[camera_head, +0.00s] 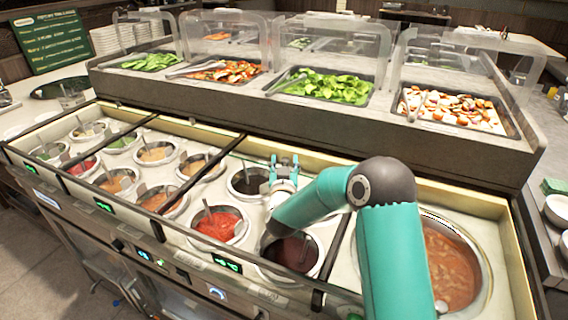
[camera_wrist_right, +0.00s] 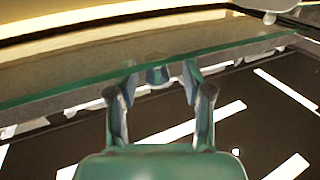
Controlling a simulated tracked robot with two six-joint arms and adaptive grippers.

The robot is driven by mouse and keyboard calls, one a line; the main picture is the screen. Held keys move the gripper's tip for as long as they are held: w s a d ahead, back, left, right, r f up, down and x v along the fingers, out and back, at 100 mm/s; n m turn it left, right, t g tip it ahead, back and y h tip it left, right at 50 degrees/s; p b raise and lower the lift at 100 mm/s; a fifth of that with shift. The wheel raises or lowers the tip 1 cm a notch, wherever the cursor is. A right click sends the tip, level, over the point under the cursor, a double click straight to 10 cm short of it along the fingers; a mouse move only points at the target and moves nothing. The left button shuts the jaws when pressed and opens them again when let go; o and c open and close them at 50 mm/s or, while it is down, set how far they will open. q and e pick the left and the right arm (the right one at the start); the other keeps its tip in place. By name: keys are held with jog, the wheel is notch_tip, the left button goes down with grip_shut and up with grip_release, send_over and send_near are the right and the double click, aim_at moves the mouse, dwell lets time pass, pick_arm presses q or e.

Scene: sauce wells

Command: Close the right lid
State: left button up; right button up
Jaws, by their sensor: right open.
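A clear glass pane with a green edge (camera_wrist_right: 60,88), which looks like a lid, crosses the right wrist view from left to upper right. Its outline is hard to make out in the head view, so I cannot tell its tilt. My right gripper (camera_head: 284,163) is above the sauce counter, near the back rail and the dark sauce well (camera_head: 248,181). In the right wrist view its fingers (camera_wrist_right: 160,80) are spread, with their tips at the pane's edge. I cannot tell whether they touch it. My left gripper is not in view.
Red (camera_head: 217,226) and brown (camera_head: 292,252) sauce wells with ladles lie below my right arm. A large soup well (camera_head: 452,262) is at the right, partly behind the arm. Salad trays (camera_head: 328,87) under clear guards stand on a raised shelf behind.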

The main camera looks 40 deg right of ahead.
notch_tip(320, 180, up, 10)
jog(key=shift+f, duration=0.1)
dwell(0.4)
